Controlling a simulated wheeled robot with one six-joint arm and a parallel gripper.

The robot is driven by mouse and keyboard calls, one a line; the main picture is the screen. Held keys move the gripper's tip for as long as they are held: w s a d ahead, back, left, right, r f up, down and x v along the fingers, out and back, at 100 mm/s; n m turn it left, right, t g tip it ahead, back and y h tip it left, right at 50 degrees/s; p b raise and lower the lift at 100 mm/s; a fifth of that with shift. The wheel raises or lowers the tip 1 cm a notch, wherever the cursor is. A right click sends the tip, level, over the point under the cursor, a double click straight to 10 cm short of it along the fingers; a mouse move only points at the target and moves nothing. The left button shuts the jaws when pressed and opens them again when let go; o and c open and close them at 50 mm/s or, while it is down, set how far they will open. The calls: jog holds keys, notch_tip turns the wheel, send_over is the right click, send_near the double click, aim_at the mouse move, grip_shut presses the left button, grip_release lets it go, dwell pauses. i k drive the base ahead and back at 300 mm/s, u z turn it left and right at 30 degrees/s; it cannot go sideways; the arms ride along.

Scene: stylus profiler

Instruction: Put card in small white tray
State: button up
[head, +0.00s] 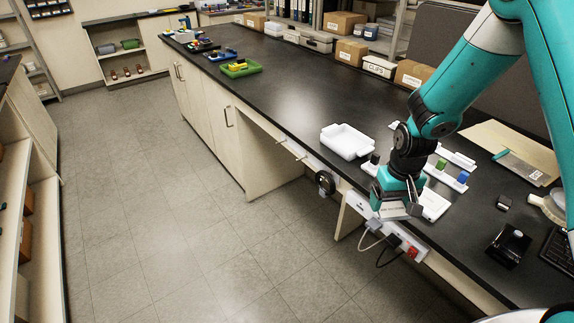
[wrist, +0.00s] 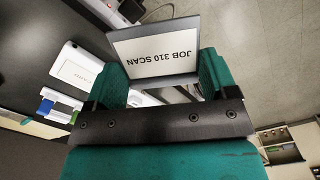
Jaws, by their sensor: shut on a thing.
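My gripper (head: 398,203) is shut on a card (wrist: 155,52) that reads "JOB 310 SCAN", upside down in the wrist view. The card has a dark border and sits between the two teal fingers (wrist: 162,78). In the head view the gripper is at the bench's front edge, and the card (head: 393,211) shows only in part. A white tray (head: 346,142) with raised walls stands on the black bench, left of and behind the gripper; it looks empty. A flat white piece (head: 434,204) with small print lies just right of the gripper and also shows in the wrist view (wrist: 80,67).
White holders with a green and a blue block (head: 462,177) stand right of my arm. A black device (head: 509,245) is farther right. Sockets and cables (head: 390,240) hang below the front edge. The bench left of the tray is clear up to a green tray (head: 240,68).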

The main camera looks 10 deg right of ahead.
aim_at(346, 145)
jog(key=u, duration=0.6)
jog(key=k, duration=0.85)
jog(key=u, duration=0.8)
jog(key=i, duration=1.45)
jog(key=z, duration=0.45)
jog(key=i, duration=1)
jog(key=z, duration=1.55)
jog(key=i, duration=0.7)
jog(key=z, duration=0.8)
